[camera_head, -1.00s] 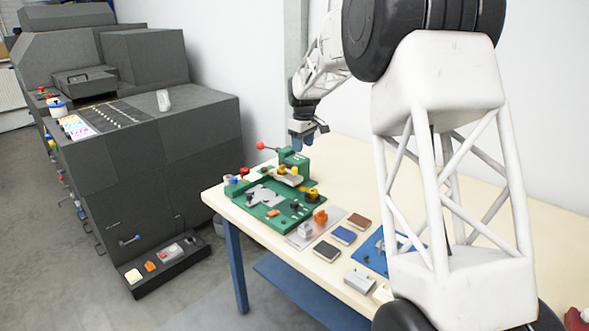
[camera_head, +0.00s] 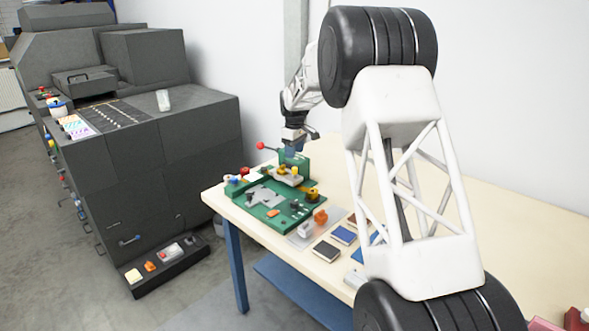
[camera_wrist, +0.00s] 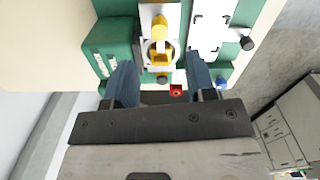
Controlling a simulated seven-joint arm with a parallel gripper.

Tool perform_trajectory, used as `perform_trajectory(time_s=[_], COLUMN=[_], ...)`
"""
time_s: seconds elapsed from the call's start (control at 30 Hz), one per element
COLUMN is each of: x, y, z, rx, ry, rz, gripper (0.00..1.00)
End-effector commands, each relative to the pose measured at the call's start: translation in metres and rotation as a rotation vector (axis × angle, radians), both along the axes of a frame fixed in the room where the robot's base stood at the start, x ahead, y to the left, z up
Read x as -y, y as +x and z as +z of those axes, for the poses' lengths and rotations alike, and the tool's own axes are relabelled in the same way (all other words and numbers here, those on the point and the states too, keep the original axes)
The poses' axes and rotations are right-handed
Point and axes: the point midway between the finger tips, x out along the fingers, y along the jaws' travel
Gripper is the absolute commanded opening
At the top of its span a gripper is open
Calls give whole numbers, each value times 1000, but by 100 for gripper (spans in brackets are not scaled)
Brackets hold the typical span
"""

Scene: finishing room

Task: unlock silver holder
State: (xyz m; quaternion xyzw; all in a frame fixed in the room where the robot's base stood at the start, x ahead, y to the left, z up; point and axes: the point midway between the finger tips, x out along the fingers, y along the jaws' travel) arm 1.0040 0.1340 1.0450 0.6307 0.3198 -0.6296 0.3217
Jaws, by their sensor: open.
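The silver holder (camera_head: 284,180) is a pale metal plate on the green fixture (camera_head: 258,222), beside an upright green block. It also shows at the top of the wrist view (camera_wrist: 147,18), with a yellow knob or latch (camera_wrist: 159,40) and a ring around the latch's lower part. I cannot tell whether the latch is locked. In the head view my gripper (camera_head: 293,148) is low over the back of the fixture.
A red-knobbed lever (camera_head: 261,146) sticks out at the fixture's back left. An orange piece (camera_head: 320,216) and dark and blue blocks (camera_head: 343,235) lie to the right on the pale table (camera_head: 480,215). A dark machine (camera_head: 150,160) stands left.

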Motion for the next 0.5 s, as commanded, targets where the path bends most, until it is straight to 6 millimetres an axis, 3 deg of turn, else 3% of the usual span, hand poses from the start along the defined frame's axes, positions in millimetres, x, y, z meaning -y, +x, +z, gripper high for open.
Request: perform_trajectory(time_s=[0.27,0.5], x=[0,0], y=[0,0], z=[-19,-47], rx=[-2,-1], ry=[0,0], rz=[0,0], gripper=[51,51])
